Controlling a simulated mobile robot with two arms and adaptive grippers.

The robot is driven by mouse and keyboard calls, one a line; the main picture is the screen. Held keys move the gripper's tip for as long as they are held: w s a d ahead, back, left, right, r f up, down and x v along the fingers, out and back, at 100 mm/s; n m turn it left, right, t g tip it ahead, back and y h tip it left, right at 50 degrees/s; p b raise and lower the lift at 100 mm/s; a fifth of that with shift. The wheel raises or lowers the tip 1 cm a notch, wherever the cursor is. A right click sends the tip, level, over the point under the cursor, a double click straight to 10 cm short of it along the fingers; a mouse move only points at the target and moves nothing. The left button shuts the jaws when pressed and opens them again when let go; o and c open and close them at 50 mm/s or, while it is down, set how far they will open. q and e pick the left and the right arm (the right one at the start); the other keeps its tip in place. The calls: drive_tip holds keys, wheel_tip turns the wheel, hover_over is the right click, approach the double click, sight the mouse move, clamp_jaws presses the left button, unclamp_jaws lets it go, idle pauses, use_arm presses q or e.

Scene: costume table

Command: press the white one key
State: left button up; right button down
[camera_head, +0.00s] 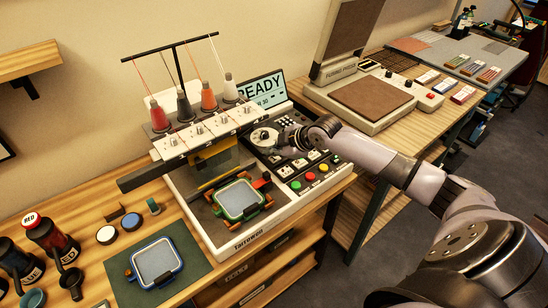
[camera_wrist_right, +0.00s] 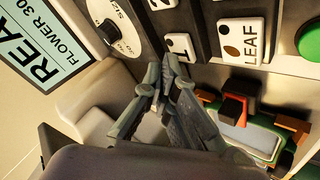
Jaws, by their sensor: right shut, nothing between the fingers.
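The embroidery machine's control panel carries several white picture keys. In the right wrist view one is marked LEAF (camera_wrist_right: 241,40), and a white key (camera_wrist_right: 180,45) with a dark shape lies left of it. White keys also show in the head view (camera_head: 285,171). I cannot make out which key is the white one key. My right gripper (camera_head: 277,146) is over the panel's upper part, by the round size dial (camera_head: 262,136). In the wrist view its shut, empty fingers (camera_wrist_right: 168,72) are just below the left white key; contact cannot be told. My left gripper is not in view.
Green (camera_head: 296,186), red (camera_head: 310,176) and yellow buttons sit at the panel's front. The READY screen (camera_head: 262,90) stands behind. A hooped frame (camera_head: 239,200) lies left of the panel, below the thread spools. A heat press (camera_head: 372,98) stands to the right.

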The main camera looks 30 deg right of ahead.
sight(273, 160)
drive_tip(key=shift+f, duration=0.5)
idle(0.6)
drive_tip(key=shift+r, duration=0.1)
drive_tip(key=shift+r+p, duration=0.8)
drive_tip(key=shift+r, duration=0.05)
wheel_tip(273, 160, up, 6)
drive_tip(key=p, duration=0.5)
